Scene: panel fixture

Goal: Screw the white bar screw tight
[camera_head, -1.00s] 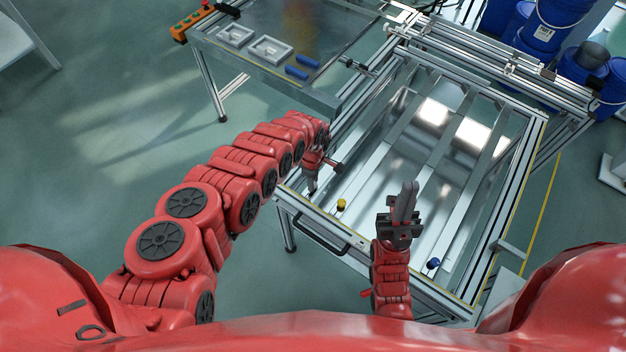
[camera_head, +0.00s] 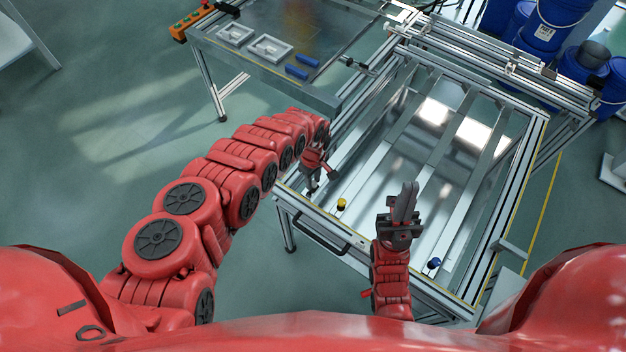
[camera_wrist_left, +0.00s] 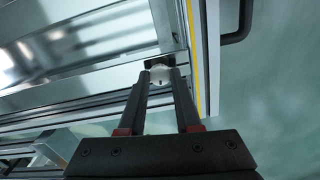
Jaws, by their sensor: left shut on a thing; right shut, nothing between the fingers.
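The white bar screw (camera_wrist_left: 160,75) shows as a small white round head between the fingertips of my left gripper (camera_wrist_left: 162,82) in the left wrist view. The gripper is shut on it, at the edge of the panel frame. The screw's lower part is hidden. In the head view my left gripper (camera_head: 312,187) points down at the frame's near left corner, and I cannot make out the screw there. My right gripper (camera_head: 405,200) is shut and empty, above the near part of the frame.
A yellow knob (camera_head: 341,204) and a blue knob (camera_head: 433,263) sit along the near side of the metal frame (camera_head: 370,258). A black handle (camera_head: 318,234) sticks out from its front edge. A side table with white trays (camera_head: 270,49) and blue parts (camera_head: 297,73) stands behind the left arm.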

